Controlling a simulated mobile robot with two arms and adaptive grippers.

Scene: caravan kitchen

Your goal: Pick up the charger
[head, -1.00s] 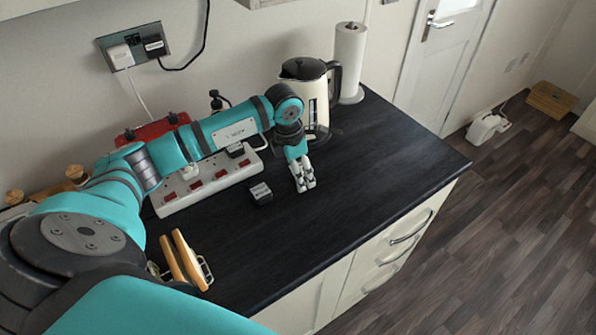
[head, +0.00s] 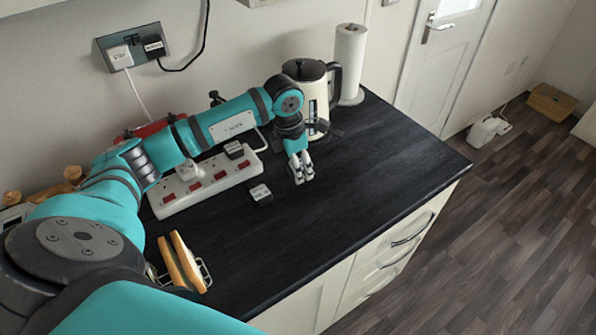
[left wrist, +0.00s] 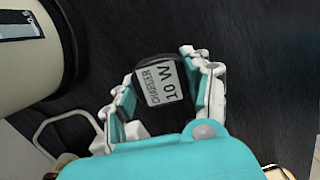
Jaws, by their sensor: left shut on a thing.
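My left gripper (head: 301,172) is shut just in front of the kettle, over the black worktop. In the left wrist view a dark charger (left wrist: 162,83) with a white "10 W CHARGER" label sits between the two fingers of the gripper (left wrist: 168,88). In the head view the fingers and wrist hide most of this charger. Another small black block with a pale label (head: 260,194) lies on the worktop, left of and nearer than the gripper and apart from it. My right gripper is not in view.
A cream kettle (head: 307,88) stands close behind the gripper, with a paper towel roll (head: 348,65) beside it. A white power strip (head: 163,207) holds plugs to the left. A toast rack with bread (head: 184,262) stands in front left. The worktop's right side (head: 390,160) is clear.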

